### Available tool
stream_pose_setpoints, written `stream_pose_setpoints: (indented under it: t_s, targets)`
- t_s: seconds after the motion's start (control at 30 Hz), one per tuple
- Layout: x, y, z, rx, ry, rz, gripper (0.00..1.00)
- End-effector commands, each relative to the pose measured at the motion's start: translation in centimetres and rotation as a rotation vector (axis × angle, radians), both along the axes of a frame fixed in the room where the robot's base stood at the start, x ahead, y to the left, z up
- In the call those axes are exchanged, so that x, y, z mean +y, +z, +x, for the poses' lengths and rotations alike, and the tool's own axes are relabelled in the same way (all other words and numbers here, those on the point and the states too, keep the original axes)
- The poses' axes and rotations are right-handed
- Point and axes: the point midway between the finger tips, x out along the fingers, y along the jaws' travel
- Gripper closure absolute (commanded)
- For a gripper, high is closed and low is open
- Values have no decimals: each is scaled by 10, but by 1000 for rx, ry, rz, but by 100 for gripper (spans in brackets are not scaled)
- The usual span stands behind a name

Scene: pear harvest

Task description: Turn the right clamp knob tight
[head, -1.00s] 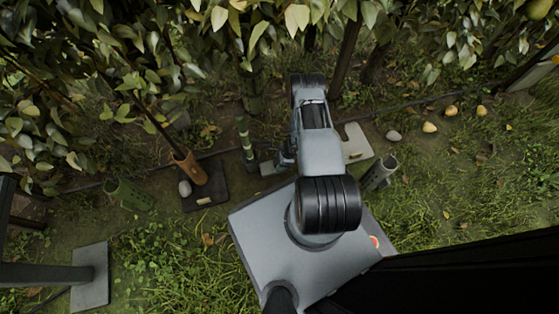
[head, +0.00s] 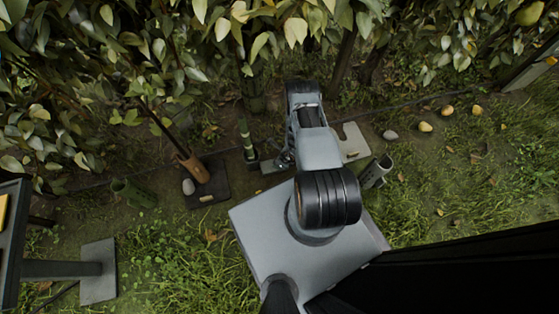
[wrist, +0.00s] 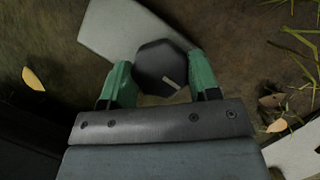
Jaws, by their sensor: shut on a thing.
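The clamp knob (wrist: 157,62) is a dark, many-sided disc in the wrist view, with a short pale mark near its lower right edge. My gripper (wrist: 161,76) has its green fingertips on the left and right sides of the knob and is shut on it. A pale grey plate (wrist: 112,32) lies behind the knob. In the head view my arm covers the knob, and the fingers cannot be made out clearly. Whether this is the right knob, and how tight it is, I cannot tell.
A green-banded post (head: 246,138) stands left of my arm. Beyond it a brown tube (head: 192,166) leans over a dark plate (head: 212,190). A grey tube (head: 376,172) stands right, near a pale notched plate (head: 352,143). Several yellow pears (head: 425,127) lie farther right. Leaves hang overhead.

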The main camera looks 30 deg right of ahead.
Motion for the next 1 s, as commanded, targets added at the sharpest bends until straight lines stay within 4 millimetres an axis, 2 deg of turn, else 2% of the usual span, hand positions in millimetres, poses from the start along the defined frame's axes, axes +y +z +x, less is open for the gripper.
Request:
stream_pose_setpoints:
  t_s: [0.43,0.47,0.7,1.0]
  targets:
    - [0,0,1,-4,-9,1,68]
    - [0,0,1,-4,-9,1,43]
    - [0,0,1,-2,-10,1,20]
    - [-1,4,0,-1,-11,1,20]
